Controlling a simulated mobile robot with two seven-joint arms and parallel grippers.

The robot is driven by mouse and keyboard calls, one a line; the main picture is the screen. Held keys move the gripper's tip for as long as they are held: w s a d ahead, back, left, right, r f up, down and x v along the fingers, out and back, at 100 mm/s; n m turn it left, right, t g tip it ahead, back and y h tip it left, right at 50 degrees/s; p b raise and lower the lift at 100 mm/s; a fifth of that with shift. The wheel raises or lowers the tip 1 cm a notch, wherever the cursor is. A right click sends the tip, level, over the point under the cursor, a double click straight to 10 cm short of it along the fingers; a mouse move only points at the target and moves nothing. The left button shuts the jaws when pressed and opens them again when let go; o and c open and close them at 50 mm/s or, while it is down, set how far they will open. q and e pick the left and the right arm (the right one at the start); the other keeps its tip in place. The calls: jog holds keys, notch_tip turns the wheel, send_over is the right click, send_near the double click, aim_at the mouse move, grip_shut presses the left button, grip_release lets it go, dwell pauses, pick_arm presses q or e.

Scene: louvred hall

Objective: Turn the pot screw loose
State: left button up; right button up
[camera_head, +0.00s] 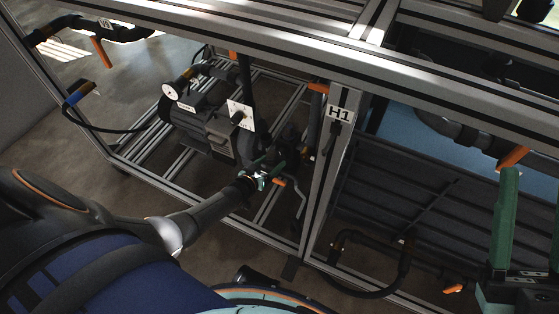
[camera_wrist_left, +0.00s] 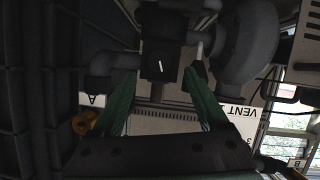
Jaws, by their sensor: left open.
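My left gripper (camera_head: 268,168) reaches into the metal frame, in front of the dark pump (camera_head: 205,125). In the left wrist view its two green fingers (camera_wrist_left: 162,95) are apart, with nothing held between them. Beyond them is a dark block (camera_wrist_left: 165,55) with a white mark, joined to grey pipes (camera_wrist_left: 250,40). I cannot tell which part is the pot screw. A yellow-orange knob (camera_wrist_left: 84,122) shows beside the left finger. My right gripper (camera_head: 530,225) stands at the right edge of the head view, its green fingers apart, partly cut off.
A post with an H1 label (camera_head: 340,114) stands right of the left gripper. Metal beams (camera_head: 300,50) run above it. A bent grey rod (camera_head: 298,197) is close beside it. A round gauge (camera_head: 170,91) and a black hose (camera_head: 110,129) are to the left.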

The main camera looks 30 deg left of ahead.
aim_at(281, 155)
pick_arm(q)
jog(key=b+x, duration=0.2)
jog(key=x, duration=0.2)
jog(key=shift+w+f+b, duration=0.15)
jog(key=shift+f+b, duration=0.15)
jog(key=shift+b, duration=0.1)
jog(key=shift+w+d+f+b, duration=0.1)
jog(key=shift+w+b, duration=0.45)
jog(key=shift+w, duration=0.3)
pick_arm(e)
jog(key=shift+w+a+f, duration=0.1)
jog(key=shift+a+f, duration=0.05)
jog(key=shift+f, duration=1.2)
jog(key=shift+w+a+f, duration=0.1)
jog(key=shift+f, duration=1.25)
pick_arm(q)
grip_shut()
